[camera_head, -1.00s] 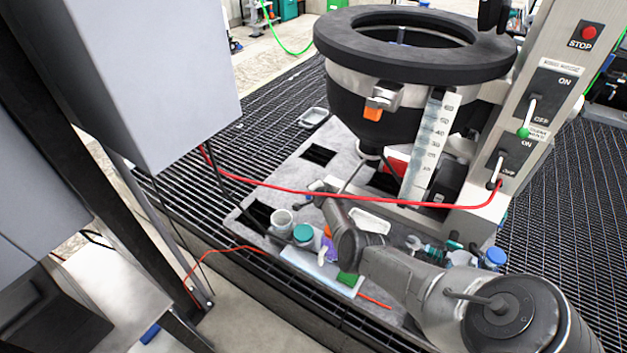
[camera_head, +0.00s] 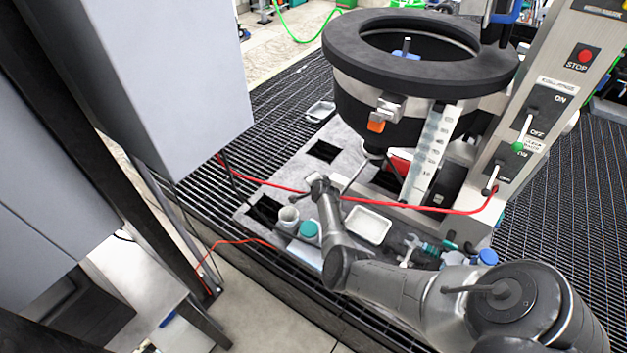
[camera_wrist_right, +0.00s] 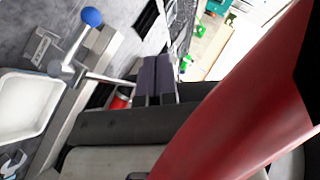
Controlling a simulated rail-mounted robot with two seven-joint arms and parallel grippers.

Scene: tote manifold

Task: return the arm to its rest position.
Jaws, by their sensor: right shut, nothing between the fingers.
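My right arm comes in from the lower right in the head view and reaches over the grey work deck (camera_head: 295,180). Its gripper (camera_head: 320,187) is small there, beside the red hose (camera_head: 425,208). In the right wrist view, the gripper's dark fingers (camera_wrist_right: 155,78) are together with nothing between them. A large red surface (camera_wrist_right: 235,95) crosses that view very close to the camera; it seems to be the red hose. I cannot tell whether the hose touches the arm. My left gripper is in neither view.
A big black-rimmed bowl (camera_head: 345,60) stands behind the arm, with a switch panel (camera_head: 560,75) at right. A white tray (camera_head: 368,226), teal-lidded jar (camera_head: 309,231) and wrench (camera_head: 410,246) lie near the arm. A grey cabinet (camera_head: 165,80) stands at left.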

